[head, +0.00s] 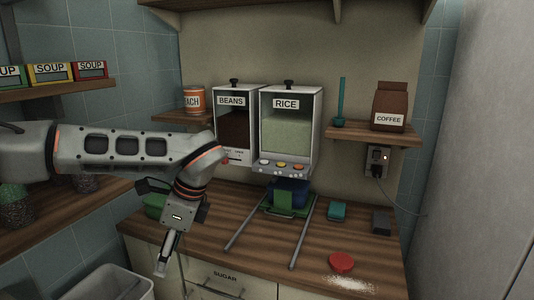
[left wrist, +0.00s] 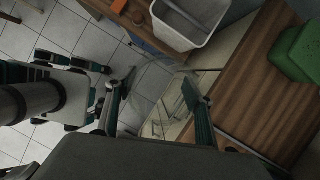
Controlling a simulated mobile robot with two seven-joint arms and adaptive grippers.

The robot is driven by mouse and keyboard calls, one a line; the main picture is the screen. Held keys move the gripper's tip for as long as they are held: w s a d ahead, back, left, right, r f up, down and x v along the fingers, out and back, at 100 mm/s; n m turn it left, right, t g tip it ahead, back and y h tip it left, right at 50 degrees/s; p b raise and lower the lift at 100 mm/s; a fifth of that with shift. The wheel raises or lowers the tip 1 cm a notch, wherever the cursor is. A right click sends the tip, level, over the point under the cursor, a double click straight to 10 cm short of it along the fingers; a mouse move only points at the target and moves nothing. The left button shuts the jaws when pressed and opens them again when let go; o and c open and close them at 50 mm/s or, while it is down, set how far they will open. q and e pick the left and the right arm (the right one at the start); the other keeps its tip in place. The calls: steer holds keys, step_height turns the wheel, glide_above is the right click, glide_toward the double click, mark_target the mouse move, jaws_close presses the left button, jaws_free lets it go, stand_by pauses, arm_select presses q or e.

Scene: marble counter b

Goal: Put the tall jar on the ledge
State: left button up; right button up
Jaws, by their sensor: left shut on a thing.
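My left gripper (head: 166,255) points down in front of the counter's left front edge. In the left wrist view its two fingers (left wrist: 158,90) stand apart around a faint, clear glassy shape (left wrist: 158,112), which I take for the tall jar; its outline is hard to make out. In the head view this jar cannot be made out. Two small wooden ledges are on the back wall: the right ledge (head: 350,134) holds a coffee bag and a teal upright thing, and the left ledge (head: 172,117) holds a can. Which one is meant I cannot tell. My right gripper is out of view.
Beans (head: 234,125) and rice (head: 290,125) dispensers hang on the back wall. Two grey rails (head: 304,235) run forward from a blue block and green piece. A red lid (head: 341,261) lies by white powder at the right front. A white bin (left wrist: 190,22) stands below left.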

arm_select(q)
steer(key=s+a+f+n+g, duration=0.2)
steer(key=s+f+n, duration=0.3)
steer(key=s+n, duration=0.2)
steer(key=s, duration=0.2)
steer(key=shift+s+a+g+h, duration=0.3)
steer(key=shift+g+h, duration=0.1)
steer(key=shift+f, duration=0.1)
